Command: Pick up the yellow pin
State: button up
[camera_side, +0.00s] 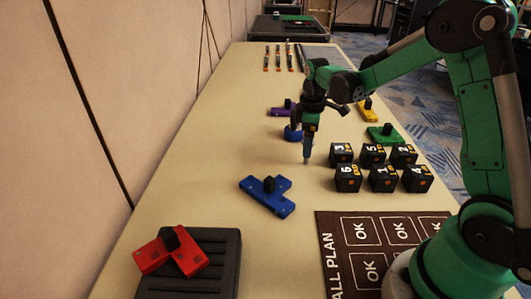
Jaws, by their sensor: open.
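A yellow piece with a dark knob (367,111) lies near the right edge of the table, beyond the black cubes; it is the only clearly yellow piece, and I take it as the yellow pin. My gripper (307,160) points down over the middle of the table, left of the cubes and nearer the camera than the yellow piece. It is open and appears to hold nothing. The gap between its fingers is too small to make out, as is its height above the table.
Several numbered black cubes (383,180) stand right of my gripper. A blue T-shaped piece (280,203), blue round piece (291,134), purple piece (275,112) and green piece (378,136) lie around. A red piece (152,257) rests on a black tray (228,262). A brown OK board (330,222) lies in front.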

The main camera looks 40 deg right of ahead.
jog(key=shift+f, duration=0.1)
grip_shut()
dwell(0.3)
